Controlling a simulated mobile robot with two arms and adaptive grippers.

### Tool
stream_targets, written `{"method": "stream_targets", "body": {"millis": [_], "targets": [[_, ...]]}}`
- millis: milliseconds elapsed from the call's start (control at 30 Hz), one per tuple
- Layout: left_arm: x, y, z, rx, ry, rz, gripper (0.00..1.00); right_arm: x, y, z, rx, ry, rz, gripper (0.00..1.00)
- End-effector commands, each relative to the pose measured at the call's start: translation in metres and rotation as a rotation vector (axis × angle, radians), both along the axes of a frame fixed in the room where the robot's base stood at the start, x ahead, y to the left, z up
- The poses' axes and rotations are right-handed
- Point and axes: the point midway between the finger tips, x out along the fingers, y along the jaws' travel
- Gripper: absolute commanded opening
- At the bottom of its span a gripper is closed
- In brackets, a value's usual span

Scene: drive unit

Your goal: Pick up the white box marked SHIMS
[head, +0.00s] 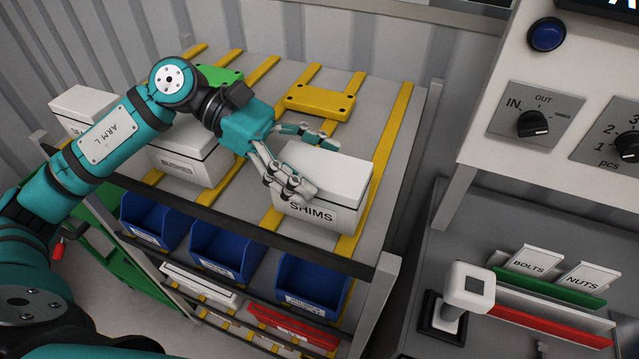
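The white box marked SHIMS (335,185) sits on the right part of the shelf's top level, its label facing the front. My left gripper (318,163) is at the box's left end with its fingers spread apart. One finger is by the far side of the box and the other is over its near left corner, partly hiding the front face and label. I cannot tell whether the fingers touch the box. My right gripper is not in view.
A yellow plate (320,97) and a green plate (220,77) lie behind. Blue bins (312,285) sit below the front rail. A control panel (560,90) stands at right.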

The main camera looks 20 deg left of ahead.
Motion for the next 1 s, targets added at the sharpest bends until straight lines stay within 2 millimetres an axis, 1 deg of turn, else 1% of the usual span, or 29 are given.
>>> {"method": "stream_targets", "body": {"millis": [33, 333, 567, 733, 867, 1000], "targets": [[0.000, 0.000, 0.000, 0.000, 0.000, -0.001, 0.60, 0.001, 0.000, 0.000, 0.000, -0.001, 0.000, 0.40], [0.000, 0.000, 0.000, 0.000, 0.001, -0.001, 0.20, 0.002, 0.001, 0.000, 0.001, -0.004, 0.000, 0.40], [0.000, 0.000, 0.001, -0.002, 0.000, -0.001, 0.20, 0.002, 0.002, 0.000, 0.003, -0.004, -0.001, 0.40], [0.000, 0.000, 0.005, -0.003, -0.002, -0.001, 0.19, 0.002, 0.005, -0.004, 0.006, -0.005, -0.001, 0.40], [0.000, 0.000, 0.014, -0.002, -0.005, -0.001, 0.18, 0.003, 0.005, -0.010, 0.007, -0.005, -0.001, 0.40], [0.000, 0.000, 0.030, -0.003, -0.008, -0.001, 0.18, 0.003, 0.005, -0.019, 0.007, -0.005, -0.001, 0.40]]}}
